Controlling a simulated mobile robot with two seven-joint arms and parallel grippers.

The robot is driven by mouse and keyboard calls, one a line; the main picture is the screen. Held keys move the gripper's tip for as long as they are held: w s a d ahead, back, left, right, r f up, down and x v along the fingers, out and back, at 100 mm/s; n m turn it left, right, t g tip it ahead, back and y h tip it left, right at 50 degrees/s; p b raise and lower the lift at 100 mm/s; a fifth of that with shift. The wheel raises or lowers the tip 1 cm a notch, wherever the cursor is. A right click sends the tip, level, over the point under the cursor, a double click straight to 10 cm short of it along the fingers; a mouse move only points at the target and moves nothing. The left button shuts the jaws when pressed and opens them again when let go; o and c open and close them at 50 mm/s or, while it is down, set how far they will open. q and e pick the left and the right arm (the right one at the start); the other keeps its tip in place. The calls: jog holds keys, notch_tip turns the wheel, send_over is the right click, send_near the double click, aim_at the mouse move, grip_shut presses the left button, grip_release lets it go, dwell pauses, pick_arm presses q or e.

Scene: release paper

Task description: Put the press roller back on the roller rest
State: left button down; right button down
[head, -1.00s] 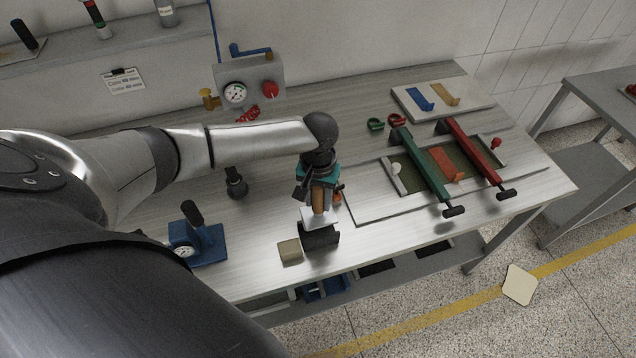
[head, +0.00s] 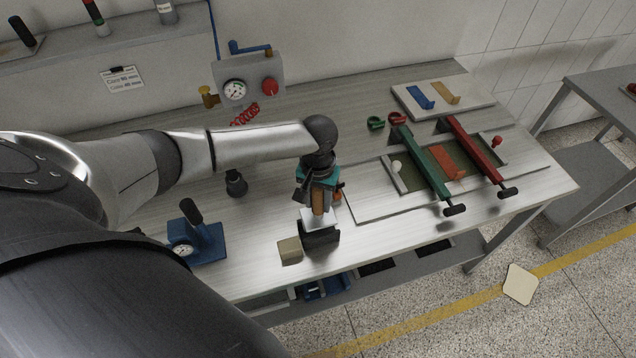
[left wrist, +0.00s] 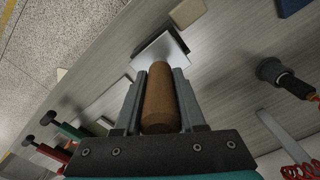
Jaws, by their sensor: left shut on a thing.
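My left gripper (head: 317,192) is shut on the brown wooden handle of the press roller and points down over the front of the bench. The handle also shows between the two fingers in the left wrist view (left wrist: 162,104). Below the handle are a pale metal plate and the black roller (head: 320,235), close to the bench top near its front edge. I cannot tell whether the roller touches the bench. I cannot pick out the roller rest with certainty. My right gripper is not in view.
A beige block (head: 290,250) lies just left of the roller. A blue-based gauge (head: 198,246) stands further left, a dark knobbed tool (head: 236,183) behind. Right is a board with green (head: 425,165) and red (head: 476,158) clamp bars. Behind is a gauge box (head: 248,82).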

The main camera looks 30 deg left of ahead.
aim_at(318, 211)
pick_arm(q)
jog(key=shift+f+b, duration=1.2)
jog(key=shift+f, duration=0.9)
jog(key=shift+c, duration=2.1)
grip_release()
jog(key=shift+r, duration=0.1)
notch_tip(318, 211, up, 15)
jog(key=shift+r+p, duration=0.1)
jog(key=shift+p, duration=0.4)
